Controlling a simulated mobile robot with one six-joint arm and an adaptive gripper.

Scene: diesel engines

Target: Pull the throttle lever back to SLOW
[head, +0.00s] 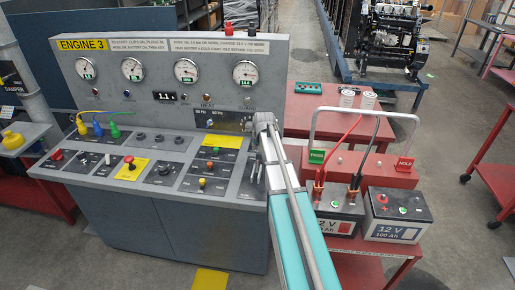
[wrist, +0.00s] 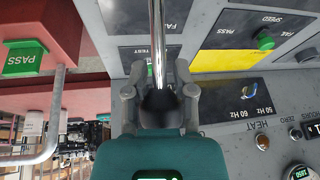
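The throttle lever is a chrome rod (wrist: 158,40) in the wrist view, running from the top edge down to a black knob (wrist: 160,106). My gripper (wrist: 160,95) has one finger on each side of the knob, and both fingers appear to touch it. In the head view my gripper (head: 263,120) is above the right end of the console, and my arm covers most of the lever. The lever's base and the SLOW mark are hidden. A dark label plate (wrist: 172,14) with letters that look like FA shows beside the rod in the wrist view.
The ENGINE 3 console (head: 150,195) carries gauges, coloured knobs and plugged cables. To its right, a red cart (head: 375,262) holds two 12 V batteries (head: 395,213) and a red box (head: 345,165) with a tall handle. A green PASS tag (wrist: 24,60) is left of my gripper in the wrist view.

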